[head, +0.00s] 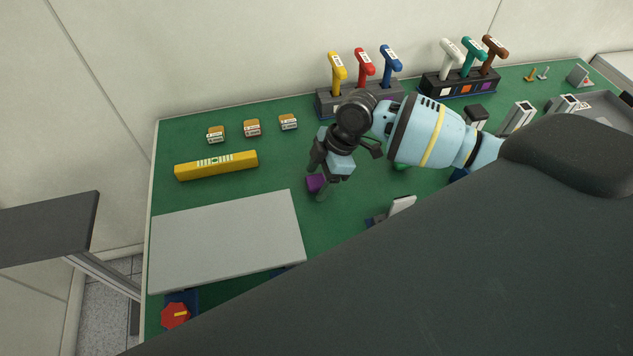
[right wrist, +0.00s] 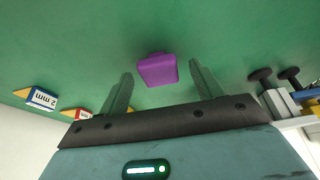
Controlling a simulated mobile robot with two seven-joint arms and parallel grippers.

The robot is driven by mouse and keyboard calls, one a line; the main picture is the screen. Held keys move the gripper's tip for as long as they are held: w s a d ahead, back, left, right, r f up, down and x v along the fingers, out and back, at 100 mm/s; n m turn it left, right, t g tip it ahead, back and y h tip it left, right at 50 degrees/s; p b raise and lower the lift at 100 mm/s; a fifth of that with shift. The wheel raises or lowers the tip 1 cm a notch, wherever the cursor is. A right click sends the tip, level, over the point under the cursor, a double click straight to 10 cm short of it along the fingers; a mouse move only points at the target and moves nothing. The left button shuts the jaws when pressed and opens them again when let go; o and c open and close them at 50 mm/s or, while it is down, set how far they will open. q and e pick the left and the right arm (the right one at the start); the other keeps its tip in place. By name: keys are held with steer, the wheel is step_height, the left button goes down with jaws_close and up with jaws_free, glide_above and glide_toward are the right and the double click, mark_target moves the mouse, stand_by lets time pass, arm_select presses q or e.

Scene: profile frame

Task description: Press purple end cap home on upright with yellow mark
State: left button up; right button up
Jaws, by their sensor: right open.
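The purple end cap (head: 316,183) rests on the green table, close by my right gripper (head: 320,176). In the right wrist view the purple end cap (right wrist: 157,69) shows between the two spread fingers (right wrist: 160,72), with a gap on each side. The gripper is open and empty; I cannot tell how far above the cap it is. My left gripper is not in view.
A grey panel (head: 225,240) lies at the front left, with a yellow bar (head: 216,165) and small labelled blocks (head: 252,127) behind it. Racks of coloured-handled tools (head: 365,68) and (head: 473,66) stand at the back. A red knob (head: 176,315) is near the front left.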

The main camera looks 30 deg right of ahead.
mark_target(319, 180)
steer(key=c, duration=1)
step_height(319, 180, up, 10)
steer(key=shift+r, duration=0.1)
steer(key=shift+c, duration=0.2)
